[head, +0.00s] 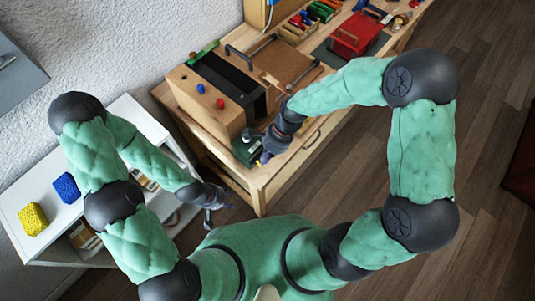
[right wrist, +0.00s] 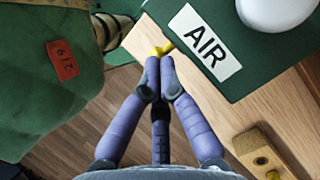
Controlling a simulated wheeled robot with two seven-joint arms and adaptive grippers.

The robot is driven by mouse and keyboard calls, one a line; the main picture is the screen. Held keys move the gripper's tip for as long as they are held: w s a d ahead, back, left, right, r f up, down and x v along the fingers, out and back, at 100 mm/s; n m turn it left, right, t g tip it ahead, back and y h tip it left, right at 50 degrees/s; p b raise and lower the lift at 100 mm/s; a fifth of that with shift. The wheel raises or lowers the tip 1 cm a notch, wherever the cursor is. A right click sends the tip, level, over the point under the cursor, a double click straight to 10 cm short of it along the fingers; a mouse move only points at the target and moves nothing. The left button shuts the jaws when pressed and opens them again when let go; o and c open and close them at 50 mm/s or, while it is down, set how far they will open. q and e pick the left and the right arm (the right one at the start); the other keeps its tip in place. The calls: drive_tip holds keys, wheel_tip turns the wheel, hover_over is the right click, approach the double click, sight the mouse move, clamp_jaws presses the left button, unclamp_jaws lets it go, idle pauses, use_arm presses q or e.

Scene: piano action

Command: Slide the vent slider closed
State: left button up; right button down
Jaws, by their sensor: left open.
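A small yellow tab (right wrist: 161,49), which looks like the vent slider's handle, sits at the edge of a green panel (right wrist: 268,62) beside a white AIR label (right wrist: 205,43). My right gripper (right wrist: 159,66) has its fingers together, with the tips right at the yellow tab. I cannot tell whether they touch it. In the head view my right gripper (head: 264,156) is at the front of the wooden bench, beside a dark green box (head: 246,150). The slot is not visible. My left gripper (head: 211,212) is open and empty, low beside the white shelf.
A red toolbox (head: 355,35) is further back. A white shelf (head: 140,115) holds a yellow sponge (head: 33,219) and a blue sponge (head: 66,187). A white round object (right wrist: 275,12) is near the label.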

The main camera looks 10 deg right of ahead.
drive_tip(key=shift+w+d+r+p, duration=0.15)
drive_tip(key=shift+d+r+p, duration=0.15)
drive_tip(key=shift+r+p, duration=0.2)
drive_tip(key=d+p+v, duration=0.1)
drive_tip(key=p+v, duration=0.3)
drive_tip(key=v, duration=0.8)
drive_tip(key=shift+w+d, duration=0.15)
drive_tip(key=shift+w, duration=0.1)
drive_tip(key=shift+s+f, duration=0.1)
drive_tip(key=shift+f, duration=0.05)
